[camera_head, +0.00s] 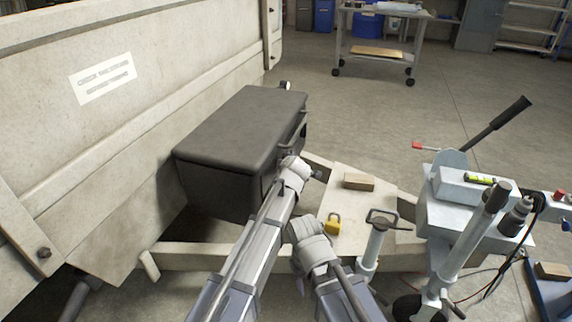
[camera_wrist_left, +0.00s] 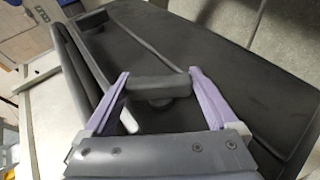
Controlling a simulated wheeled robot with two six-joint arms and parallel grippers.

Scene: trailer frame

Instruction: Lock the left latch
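A black toolbox (camera_head: 235,125) with a closed lid sits against the trailer wall. My left arm reaches its front side, where the arm hides much of that face. In the left wrist view the toolbox (camera_wrist_left: 245,85) fills most of the frame. My left gripper (camera_wrist_left: 159,74) has its two purple fingers spread wide. A dark grey latch bar (camera_wrist_left: 158,86) lies between them, its ends close to the fingers; I cannot tell if they touch. The latch's exact position is unclear. My right arm's wrist shows in the head view beside the left arm, but its fingers are hidden.
A yellow padlock (camera_head: 333,224) and a wooden block (camera_head: 358,182) lie on the trailer frame plate (camera_head: 343,207). A jack with a black-gripped lever (camera_head: 510,113) stands at right. A wheeled cart (camera_head: 384,40) stands at the back. The floor beyond the toolbox is clear.

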